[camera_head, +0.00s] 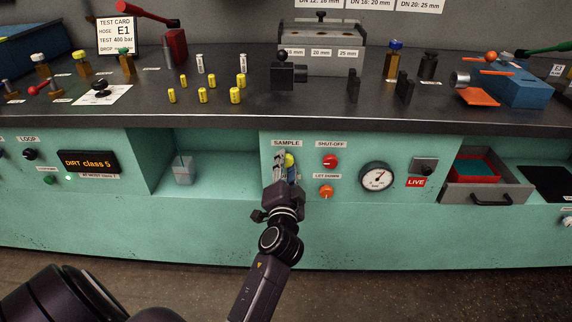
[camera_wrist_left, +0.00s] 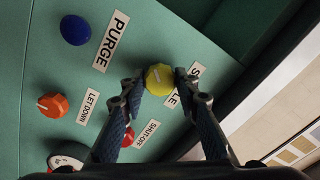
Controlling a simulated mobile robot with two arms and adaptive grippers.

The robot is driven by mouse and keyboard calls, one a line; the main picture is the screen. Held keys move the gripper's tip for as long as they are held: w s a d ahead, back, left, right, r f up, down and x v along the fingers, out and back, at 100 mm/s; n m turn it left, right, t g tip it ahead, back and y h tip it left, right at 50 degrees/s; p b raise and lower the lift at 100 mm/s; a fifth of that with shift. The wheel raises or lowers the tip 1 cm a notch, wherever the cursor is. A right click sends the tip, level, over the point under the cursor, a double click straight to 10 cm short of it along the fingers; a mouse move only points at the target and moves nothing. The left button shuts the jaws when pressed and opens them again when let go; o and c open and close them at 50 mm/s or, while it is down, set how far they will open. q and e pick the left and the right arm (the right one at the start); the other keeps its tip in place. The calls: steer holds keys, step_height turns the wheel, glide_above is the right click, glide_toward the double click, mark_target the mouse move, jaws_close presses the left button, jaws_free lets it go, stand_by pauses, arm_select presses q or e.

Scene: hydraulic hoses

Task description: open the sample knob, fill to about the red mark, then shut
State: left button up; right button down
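The yellow sample knob (camera_head: 289,160) sits under the SAMPLE label on the green panel. In the left wrist view the knob (camera_wrist_left: 158,79) has a white pointer line set at a slant. My left gripper (camera_head: 285,168) is at this knob, with one fingertip against each side of it in the wrist view (camera_wrist_left: 160,78). A small clear container (camera_head: 184,171) stands upright in the recess left of the knob, with a thin spout or tube above it. Its fill level and red mark are too small to make out. My right gripper is not in view.
The red shut-off knob (camera_head: 330,161) and orange let-down knob (camera_head: 326,192) are close right of the gripper. A blue purge knob (camera_wrist_left: 75,30) shows in the wrist view. A gauge (camera_head: 376,177) and an open drawer (camera_head: 487,190) are further right. The bench top (camera_head: 235,115) overhangs the panel.

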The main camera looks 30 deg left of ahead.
arm_select(q)
steer(key=o, duration=0.4)
steer(key=shift+o, duration=0.2)
